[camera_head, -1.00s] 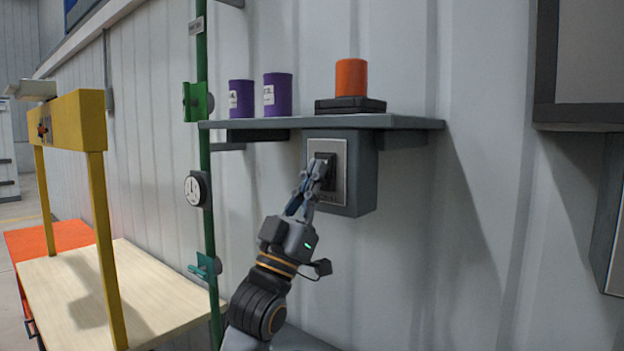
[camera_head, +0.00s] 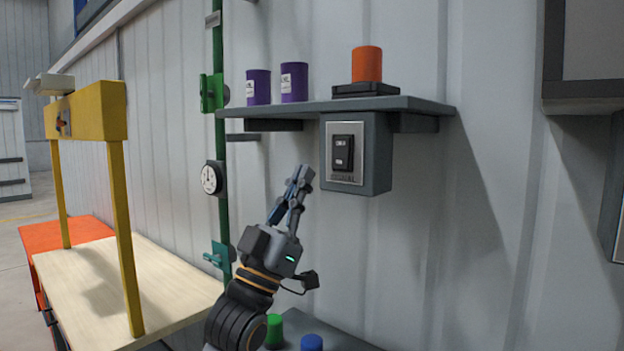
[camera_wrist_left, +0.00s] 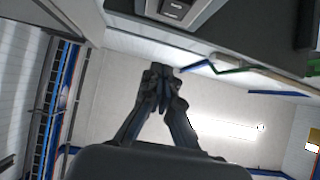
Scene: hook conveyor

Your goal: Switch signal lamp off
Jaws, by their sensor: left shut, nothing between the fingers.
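The signal lamp (camera_head: 367,64) is an orange-red cylinder on a black base, standing on a grey wall shelf (camera_head: 420,104). In the head view it looks orange without a clear glow. Below the shelf hangs a grey switch box with a silver plate and a black rocker switch (camera_head: 343,153). The switch also shows at the top of the left wrist view (camera_wrist_left: 175,8). My left gripper (camera_head: 302,176) is shut and empty, to the left of the switch box and slightly below the switch, apart from it. My right gripper is not in view.
Two purple cans (camera_head: 294,82) stand on the shelf's left part. A green pipe (camera_head: 220,140) with a round gauge (camera_head: 211,178) runs down the wall. A yellow frame (camera_head: 120,190) stands over a wooden table (camera_head: 170,285) at left. Green and blue round objects (camera_head: 312,342) are below.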

